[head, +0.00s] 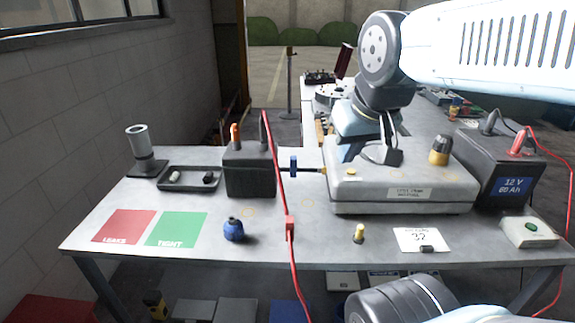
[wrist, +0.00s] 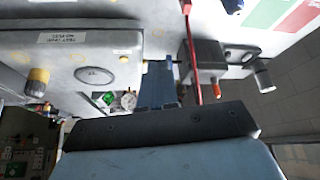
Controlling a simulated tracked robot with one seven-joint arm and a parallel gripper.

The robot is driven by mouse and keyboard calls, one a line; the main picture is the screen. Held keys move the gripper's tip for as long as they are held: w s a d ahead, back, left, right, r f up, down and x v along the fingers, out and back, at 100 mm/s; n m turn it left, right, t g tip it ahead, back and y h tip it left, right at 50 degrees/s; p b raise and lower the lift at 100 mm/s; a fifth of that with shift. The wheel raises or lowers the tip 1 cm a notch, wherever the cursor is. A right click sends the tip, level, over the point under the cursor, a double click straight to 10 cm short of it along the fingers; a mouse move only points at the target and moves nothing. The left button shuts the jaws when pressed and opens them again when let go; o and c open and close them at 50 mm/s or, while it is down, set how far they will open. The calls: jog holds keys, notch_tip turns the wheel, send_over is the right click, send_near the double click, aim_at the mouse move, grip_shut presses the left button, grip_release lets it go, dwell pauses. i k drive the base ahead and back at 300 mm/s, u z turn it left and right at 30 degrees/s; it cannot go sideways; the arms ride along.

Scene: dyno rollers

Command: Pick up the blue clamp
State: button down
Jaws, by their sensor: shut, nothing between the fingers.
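The blue clamp (head: 293,166) is a small upright blue piece on the thin dark rod or stub at the left side of the large pale grey box (head: 400,195). A red cable passes close by its left side. In the wrist view a small blue piece (wrist: 169,62) beside the box appears to be the same clamp. My gripper (head: 383,160) is shut and empty. In the head view it appears over the back left part of the box, to the right of the clamp and apart from it.
A dark block (head: 249,172) with an orange post stands left of the clamp. The red cable (head: 277,170) runs down across the table. A blue round object (head: 234,230) sits near the front. A black battery-like unit (head: 494,170) stands at right. The front middle of the table is mostly clear.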

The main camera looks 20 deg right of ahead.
aim_at(293, 164)
jog(key=u, duration=1.3)
jog(key=k, duration=1.35)
jog(key=z, duration=1.2)
jog(key=i, duration=1.05)
